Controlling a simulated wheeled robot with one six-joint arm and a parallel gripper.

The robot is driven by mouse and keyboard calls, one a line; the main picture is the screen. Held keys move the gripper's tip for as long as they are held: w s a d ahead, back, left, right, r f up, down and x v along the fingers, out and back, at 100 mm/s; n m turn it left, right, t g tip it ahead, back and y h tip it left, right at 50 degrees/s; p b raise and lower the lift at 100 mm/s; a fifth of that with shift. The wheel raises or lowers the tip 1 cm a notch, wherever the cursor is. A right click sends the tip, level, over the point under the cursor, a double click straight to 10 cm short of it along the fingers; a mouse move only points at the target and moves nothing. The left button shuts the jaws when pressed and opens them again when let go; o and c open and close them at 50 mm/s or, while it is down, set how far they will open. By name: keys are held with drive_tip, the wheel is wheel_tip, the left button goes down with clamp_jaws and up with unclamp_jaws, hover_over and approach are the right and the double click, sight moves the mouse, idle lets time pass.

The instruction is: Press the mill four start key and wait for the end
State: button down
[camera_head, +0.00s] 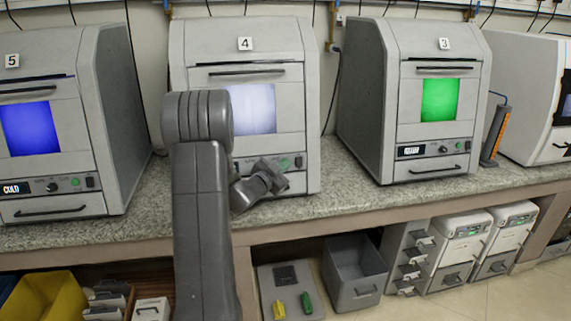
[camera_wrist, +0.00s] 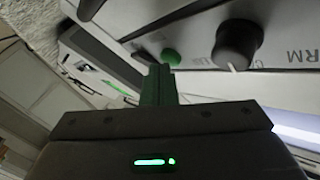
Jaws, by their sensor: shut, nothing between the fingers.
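Mill four (camera_head: 244,85) stands on the counter with a "4" label and a pale, whitish-lavender lit window. Its green start key (camera_head: 284,164) is on the lower front panel. The key also shows in the wrist view (camera_wrist: 171,57), beside a black knob (camera_wrist: 237,45) with a white pointer. My gripper (camera_head: 279,177) is shut and empty at this panel. In the wrist view its closed fingertips (camera_wrist: 157,72) are close below the key; I cannot tell whether they touch it. My arm hides the left part of the mill, including most of its display.
Mill 5 (camera_head: 118,80) on the left has a blue window and a "COLD" display. Mill 3 (camera_head: 356,90) on the right has a green window. A grey bin (camera_head: 366,297) and a yellow bin (camera_head: 40,300) are below the counter. Counter space between mills 4 and 3 is clear.

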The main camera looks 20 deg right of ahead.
drive_tip(key=shift+s+a+r, duration=0.1)
drive_tip(key=shift+s+a, duration=0.05)
drive_tip(key=shift+s, duration=0.5)
drive_tip(key=s, duration=0.1)
drive_tip(key=s+b, duration=0.1)
drive_tip(key=s, duration=0.1)
drive_tip(key=s+a+r, duration=0.1)
drive_tip(key=shift+s, duration=0.3)
drive_tip(key=shift+w, duration=0.1)
idle(0.4)
